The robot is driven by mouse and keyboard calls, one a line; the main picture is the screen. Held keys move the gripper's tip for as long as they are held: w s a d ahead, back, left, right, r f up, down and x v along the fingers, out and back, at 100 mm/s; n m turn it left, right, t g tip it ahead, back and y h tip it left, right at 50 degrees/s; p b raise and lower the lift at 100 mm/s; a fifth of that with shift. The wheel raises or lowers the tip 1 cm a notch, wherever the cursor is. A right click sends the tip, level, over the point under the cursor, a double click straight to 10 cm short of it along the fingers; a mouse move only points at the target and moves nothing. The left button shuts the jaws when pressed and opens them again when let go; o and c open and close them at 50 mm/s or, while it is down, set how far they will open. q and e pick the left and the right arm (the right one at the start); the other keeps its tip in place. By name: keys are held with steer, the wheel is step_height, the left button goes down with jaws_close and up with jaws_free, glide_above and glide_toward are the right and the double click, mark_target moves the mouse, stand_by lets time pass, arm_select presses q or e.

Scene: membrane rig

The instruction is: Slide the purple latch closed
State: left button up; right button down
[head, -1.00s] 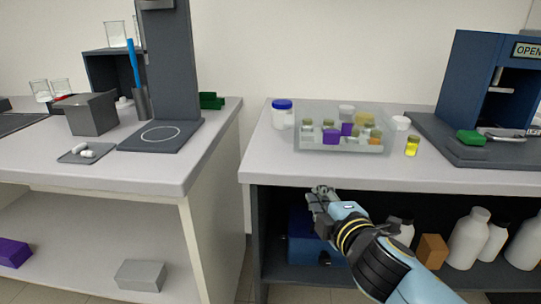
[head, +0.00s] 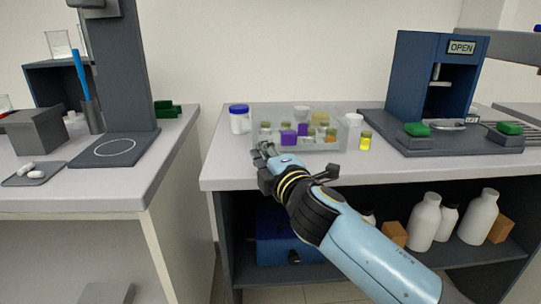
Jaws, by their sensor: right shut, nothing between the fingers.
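I cannot make out a purple latch on the dark blue rig (head: 425,75), which stands at the right with an "OPEN" sign (head: 461,47). Two green pads (head: 417,129) sit on its dark base. The purple things I see are a purple block (head: 288,138) and a smaller purple piece (head: 303,129) in the clear tray (head: 330,146); I cannot tell if either is a latch. My right gripper (head: 264,152) is shut and empty at the counter's front edge, by the tray's front left corner, partly covering it. My left gripper is out of view.
A blue-lidded jar (head: 239,119) stands left of the tray, a yellow vial (head: 365,141) right of it. A gap separates this counter (head: 225,175) from the left bench with its dark stand (head: 112,70). White bottles (head: 425,220) stand on the shelf below.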

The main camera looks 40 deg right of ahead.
mark_target(265, 135)
steer(key=x, duration=0.5)
steer(key=shift+w+d, duration=0.1)
steer(key=shift+w, duration=0.25)
steer(key=s+d, duration=0.2)
steer(key=d, duration=0.1)
steer(key=shift+s, duration=0.15)
steer(key=shift+d, duration=0.15)
steer(key=shift+s, duration=0.15)
